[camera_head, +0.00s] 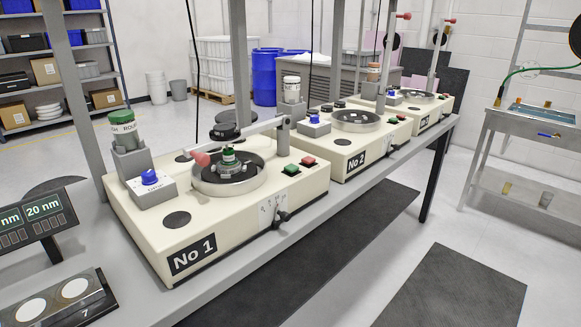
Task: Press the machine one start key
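Machine one is the cream box labelled "No 1" (192,255) at the front left of the long bench. On its top right side are a green key (292,169) and a red key (308,161), next to each other; I cannot read any marking on them. Behind its round bowl (243,187) a grey post holds a lever with a pink knob (201,159) that reaches over the bowl. A small green-topped piece (230,158) sits in the bowl. A blue knob (150,177) stands on a box at the left. My gripper is not in view.
Similar machines No 2 (345,155) and another (432,112) stand further right on the bench (395,152). A display (43,208) and a tray with white discs (55,305) are at the lower left. Dark mats (460,290) lie on the floor in front.

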